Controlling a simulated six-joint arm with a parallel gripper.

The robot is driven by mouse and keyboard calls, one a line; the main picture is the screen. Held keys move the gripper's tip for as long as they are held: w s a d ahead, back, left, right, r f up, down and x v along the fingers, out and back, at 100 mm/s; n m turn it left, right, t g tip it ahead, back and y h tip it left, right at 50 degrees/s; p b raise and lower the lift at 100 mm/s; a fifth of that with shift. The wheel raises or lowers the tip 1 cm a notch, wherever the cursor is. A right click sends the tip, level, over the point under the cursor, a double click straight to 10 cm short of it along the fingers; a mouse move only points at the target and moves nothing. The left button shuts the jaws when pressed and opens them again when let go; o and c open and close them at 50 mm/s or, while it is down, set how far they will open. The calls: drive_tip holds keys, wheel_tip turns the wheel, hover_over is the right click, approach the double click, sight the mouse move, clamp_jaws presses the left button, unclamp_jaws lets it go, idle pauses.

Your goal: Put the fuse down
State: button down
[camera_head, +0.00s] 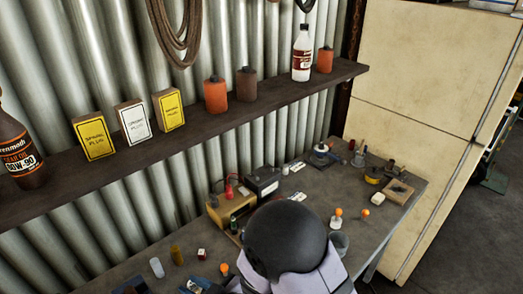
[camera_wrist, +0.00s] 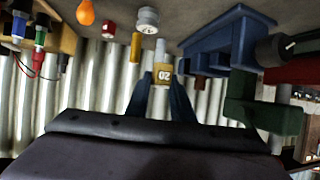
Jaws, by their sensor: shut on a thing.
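The fuse (camera_wrist: 162,76) shows in the wrist view as a small tan piece with dark "20" marking and pale metal above it. My gripper (camera_wrist: 161,84) has its two blue fingers on either side of the fuse and is shut on it. Whether the fuse touches the bench is unclear from this angle.
The wrist view shows a yellow cylinder (camera_wrist: 135,47), a white-grey round piece (camera_wrist: 148,18), an orange bulb (camera_wrist: 86,12) and a blue vise-like block (camera_wrist: 228,40) near the fuse. In the head view, a tan box (camera_head: 231,206) and black battery (camera_head: 263,182) stand behind my arm.

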drive_tip(key=w+d+r+m+t+h+p, duration=0.2)
drive_tip(key=w+d+m+t+h, duration=0.4)
drive_tip(key=w+d+m+h, duration=0.8)
drive_tip(key=s+d+f+m+g+h, duration=0.1)
drive_tip(key=s+d+m+g+h, duration=0.1)
drive_tip(key=d, duration=0.8)
drive_tip(key=s+d+m+g+h+p, duration=0.1)
drive_tip(key=s+d+m+g+h, duration=0.2)
drive_tip(key=d, duration=0.7)
drive_tip(key=s+m+h, duration=0.1)
drive_tip(key=s+m, duration=0.1)
drive_tip(key=shift+s+f+m+h, duration=0.4)
drive_tip(key=shift+d+r, duration=0.1)
